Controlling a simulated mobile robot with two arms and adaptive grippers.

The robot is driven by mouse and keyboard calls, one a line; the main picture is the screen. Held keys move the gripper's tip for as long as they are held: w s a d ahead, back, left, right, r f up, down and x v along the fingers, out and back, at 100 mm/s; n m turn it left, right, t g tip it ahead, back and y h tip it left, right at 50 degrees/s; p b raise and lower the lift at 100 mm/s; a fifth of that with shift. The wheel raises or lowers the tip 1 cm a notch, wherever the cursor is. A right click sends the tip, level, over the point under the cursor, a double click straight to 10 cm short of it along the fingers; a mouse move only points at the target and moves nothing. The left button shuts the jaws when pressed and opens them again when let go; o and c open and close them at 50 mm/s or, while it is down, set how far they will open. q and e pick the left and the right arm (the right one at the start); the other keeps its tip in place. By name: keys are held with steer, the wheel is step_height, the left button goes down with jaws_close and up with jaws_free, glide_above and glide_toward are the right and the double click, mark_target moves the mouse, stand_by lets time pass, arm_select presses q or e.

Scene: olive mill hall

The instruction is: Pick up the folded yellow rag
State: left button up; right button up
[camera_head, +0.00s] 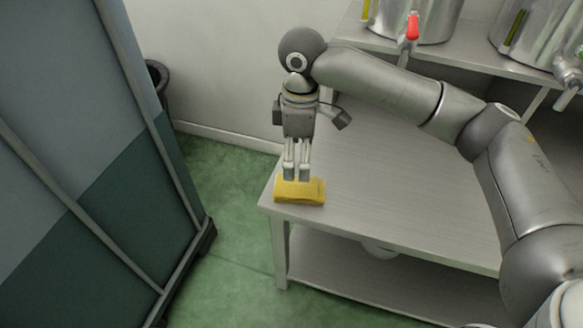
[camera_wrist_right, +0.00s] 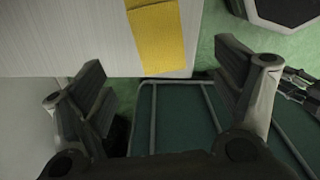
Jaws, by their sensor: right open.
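The folded yellow rag (camera_head: 300,192) lies flat on the near left corner of the metal table (camera_head: 400,200). My right gripper (camera_head: 297,176) points down above the rag, its fingertips at the rag's back edge in the head view. I cannot tell whether they touch it. In the right wrist view the rag (camera_wrist_right: 157,38) lies at the top, beyond the open fingers (camera_wrist_right: 165,85), with nothing between them.
A tall green and grey panelled screen (camera_head: 100,190) stands to the left, with green floor (camera_head: 235,200) between it and the table. Steel containers with taps (camera_head: 415,18) stand on a shelf at the back right. The table is otherwise bare, with a lower shelf (camera_head: 340,275).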

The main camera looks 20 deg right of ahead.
mark_target(300, 185)
steer(key=shift+d+f+b, duration=0.25)
steer(key=shift+f+b, duration=0.2)
steer(key=shift+f, duration=0.5)
step_height(300, 185, down, 2)
steer(key=shift+w+f+b, duration=0.1)
steer(key=shift+f+b, duration=0.1)
steer(key=shift+b, duration=0.1)
steer(key=shift+f, duration=0.5)
steer(key=f+b, duration=0.2)
steer(key=f, duration=0.1)
steer(key=shift+s, duration=0.2)
steer(key=shift+w+f, duration=0.1)
steer(key=shift+f, duration=0.65)
arm_select(q)
steer(key=w+r+t, duration=0.1)
steer(key=w+d+r+t, duration=0.1)
steer(key=w, duration=0.1)
steer(key=shift+r, duration=0.1)
